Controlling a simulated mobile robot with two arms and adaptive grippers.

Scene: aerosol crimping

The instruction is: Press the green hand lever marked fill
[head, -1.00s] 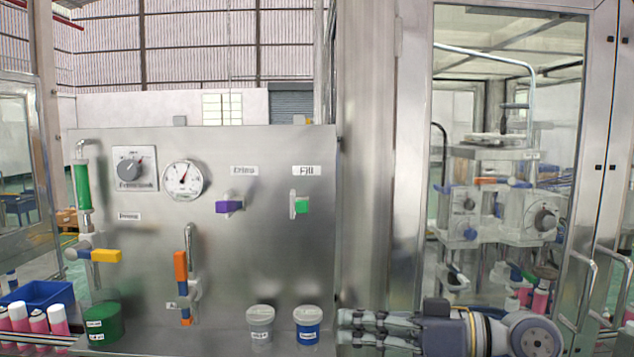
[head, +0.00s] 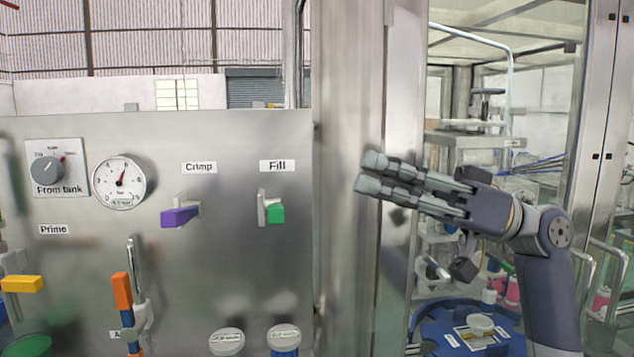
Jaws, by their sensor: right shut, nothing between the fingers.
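The green fill lever (head: 276,213) sits on a pale mount on the steel panel (head: 230,265), under a white label reading "Fill" (head: 277,166). My right gripper (head: 366,173) is to the right of the lever and a little higher, in front of the steel post, with its fingers pointing left. Its fingers are closed together and hold nothing. A clear gap separates the fingertips from the lever in the picture. My left gripper is not in view.
A purple crimp lever (head: 180,217) is left of the green one. A gauge (head: 119,182), a tank dial (head: 47,170), a yellow handle (head: 22,284) and an orange handle (head: 122,292) are further left. Two lidded jars (head: 284,338) stand below. A steel post (head: 345,260) borders the panel.

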